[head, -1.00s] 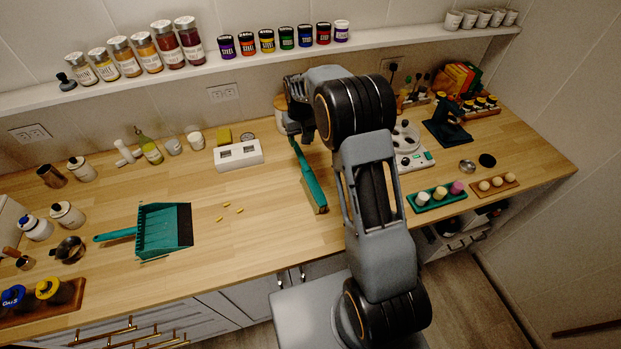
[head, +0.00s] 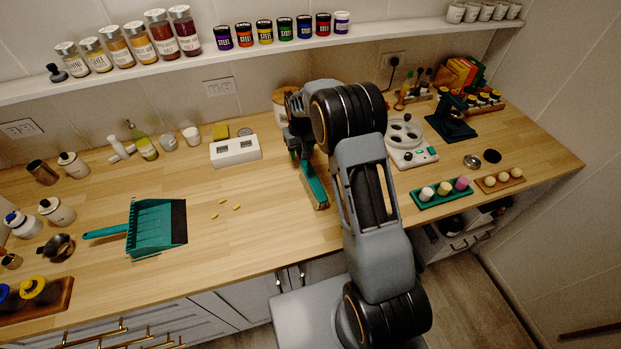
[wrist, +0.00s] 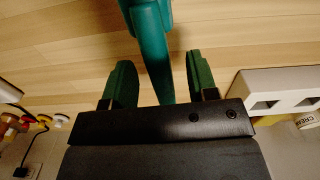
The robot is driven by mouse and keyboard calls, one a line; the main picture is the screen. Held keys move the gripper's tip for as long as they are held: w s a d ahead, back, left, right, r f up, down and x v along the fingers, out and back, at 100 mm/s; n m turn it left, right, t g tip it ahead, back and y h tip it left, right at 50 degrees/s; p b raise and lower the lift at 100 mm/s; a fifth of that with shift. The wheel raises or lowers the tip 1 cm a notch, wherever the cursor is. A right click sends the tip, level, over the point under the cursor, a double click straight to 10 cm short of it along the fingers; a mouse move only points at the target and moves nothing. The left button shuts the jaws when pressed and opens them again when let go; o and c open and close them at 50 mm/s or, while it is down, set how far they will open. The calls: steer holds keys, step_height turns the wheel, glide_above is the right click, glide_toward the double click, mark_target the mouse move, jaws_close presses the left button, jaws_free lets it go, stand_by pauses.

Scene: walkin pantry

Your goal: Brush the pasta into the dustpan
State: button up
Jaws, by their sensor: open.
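Several yellow pasta pieces (head: 225,207) lie loose on the wooden counter, right of the dustpan. The teal dustpan (head: 157,228) lies on the counter with its dark lip facing the pasta and its handle pointing left. The teal brush (head: 314,187) lies on the counter right of the pasta, its far end hidden by my arm in the head view. My gripper (wrist: 162,85) is open at the brush. In the wrist view the brush handle (wrist: 156,55) passes between the two green fingers, with gaps on both sides. In the head view my gripper (head: 299,150) is partly hidden.
A white block with square holes (head: 235,151) stands behind the pasta. Jars line the back and left. The counter between dustpan and brush is clear apart from the pasta.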

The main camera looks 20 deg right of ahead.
steer(key=shift+f, duration=0.1)
jaws_close()
stand_by(0.6)
step_height(320, 180, up, 12)
steer(key=p, duration=0.4)
stand_by(0.3)
stand_by(0.4)
